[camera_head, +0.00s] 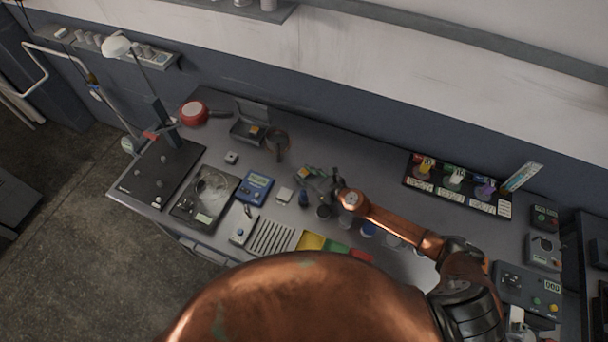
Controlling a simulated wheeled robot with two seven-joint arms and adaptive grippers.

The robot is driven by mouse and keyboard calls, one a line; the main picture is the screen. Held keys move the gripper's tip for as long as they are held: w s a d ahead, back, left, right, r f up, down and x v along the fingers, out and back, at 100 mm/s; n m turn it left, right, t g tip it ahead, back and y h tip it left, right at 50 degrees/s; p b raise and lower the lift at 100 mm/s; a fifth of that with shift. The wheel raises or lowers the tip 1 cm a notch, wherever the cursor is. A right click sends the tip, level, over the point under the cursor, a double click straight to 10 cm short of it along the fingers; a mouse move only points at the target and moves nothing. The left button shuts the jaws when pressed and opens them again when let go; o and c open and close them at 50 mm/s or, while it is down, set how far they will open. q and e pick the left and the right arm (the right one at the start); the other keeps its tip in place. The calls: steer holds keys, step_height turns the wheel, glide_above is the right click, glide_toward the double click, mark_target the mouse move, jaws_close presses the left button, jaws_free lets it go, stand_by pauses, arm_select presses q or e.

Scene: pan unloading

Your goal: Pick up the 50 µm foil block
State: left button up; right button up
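My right gripper (314,182) is over the middle of the grey bench, at the end of a copper arm coming in from the right. Its dark fingers point left and are too small to tell open from shut. I cannot read a 50 µm label on any block. A small pale block (285,195) lies on the bench just left of the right gripper. Another small light block (231,157) lies farther left. My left gripper is not in view.
A blue meter (255,187) and a slotted pale rack (272,237) stand left of the gripper. A red pan (193,113) is at the back left, near an open dark case (249,131). A dark tray of bottles (412,178) stands at the back right.

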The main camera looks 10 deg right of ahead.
jaws_close()
stand_by(0.3)
